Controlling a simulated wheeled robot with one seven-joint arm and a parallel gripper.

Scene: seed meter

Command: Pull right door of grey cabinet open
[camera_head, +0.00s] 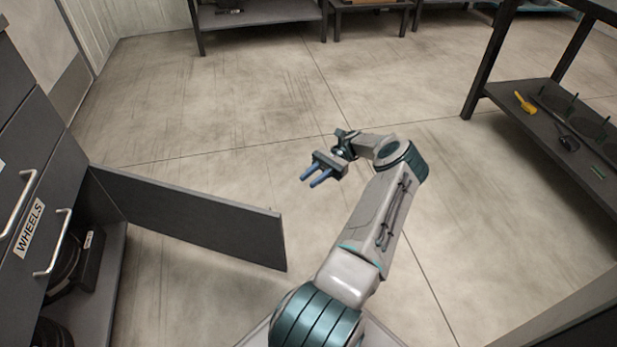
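The grey cabinet (45,130) stands at the left edge, with drawers above an open lower compartment. Its right door (195,217) stands swung wide out from the cabinet's far side, reaching across the floor to the middle of the picture. No handle is clearly visible on the door's near face. My gripper (308,182) has blue fingers and hangs beyond and to the right of the door's free edge, apart from it. The fingers show a gap with nothing between them.
Wheels (62,262) sit inside the open compartment. A drawer label (29,228) reads WHEELS. A dark shelf rack (560,135) holding a yellow tool (524,102) stands at right, and low benches (262,14) at the back. The floor (240,100) between is clear.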

